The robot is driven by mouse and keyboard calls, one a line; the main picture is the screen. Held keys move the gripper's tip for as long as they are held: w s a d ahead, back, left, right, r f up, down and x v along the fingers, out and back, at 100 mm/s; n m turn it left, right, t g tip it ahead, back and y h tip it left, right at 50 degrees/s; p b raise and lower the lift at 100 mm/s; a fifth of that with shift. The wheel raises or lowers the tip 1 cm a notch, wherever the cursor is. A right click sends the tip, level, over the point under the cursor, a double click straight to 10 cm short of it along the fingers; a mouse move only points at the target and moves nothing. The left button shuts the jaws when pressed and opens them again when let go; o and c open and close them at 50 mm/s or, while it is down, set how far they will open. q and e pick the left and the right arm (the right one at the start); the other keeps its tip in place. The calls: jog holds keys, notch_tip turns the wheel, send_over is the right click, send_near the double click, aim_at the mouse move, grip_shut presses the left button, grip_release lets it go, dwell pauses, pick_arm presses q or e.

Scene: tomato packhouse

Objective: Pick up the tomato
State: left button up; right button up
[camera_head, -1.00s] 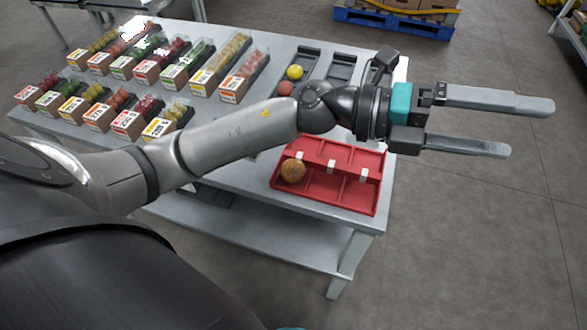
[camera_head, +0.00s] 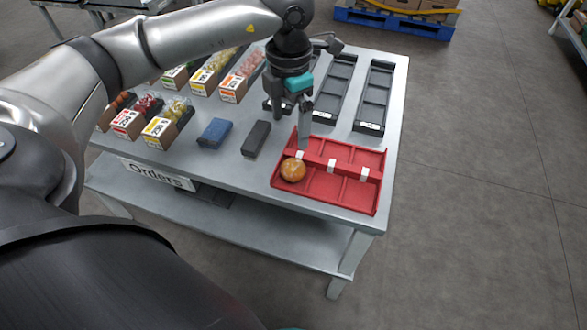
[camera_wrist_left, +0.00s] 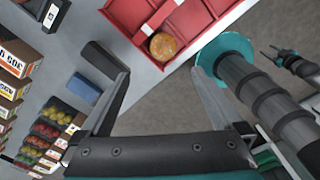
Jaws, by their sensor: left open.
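A round orange-brown tomato (camera_head: 293,169) rests in the left front compartment of a red tray (camera_head: 345,198) on the table. It also shows in the left wrist view (camera_wrist_left: 162,46), near the top centre, just past the fingertips. My left gripper (camera_head: 291,132) points down above the tray's left back corner, behind the tomato in the head view. It is open and empty, its two fingers (camera_wrist_left: 160,74) spread on either side in the left wrist view. What seems to be my right gripper (camera_wrist_left: 270,52) is small at the right edge there; its fingers are unclear.
Black trays (camera_head: 375,95) lie behind the red tray. A blue block (camera_head: 215,132) and a dark block (camera_head: 256,138) lie to its left, near boxed tomatoes (camera_head: 165,125). The table's front and right edges are close to the red tray.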

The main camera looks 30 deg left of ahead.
aim_at(293, 164)
pick_arm(q)
notch_tip(293, 164, down, 8)
jog(key=shift+d+b, duration=0.1)
jog(key=shift+b, duration=0.4)
jog(key=f, duration=0.3)
jog(key=f+b, duration=0.1)
jog(key=f, duration=0.1)
jog(key=shift+d+f, duration=0.1)
jog(key=shift+d, duration=0.15)
jog(key=c, duration=0.9)
jog(key=shift+o, duration=0.2)
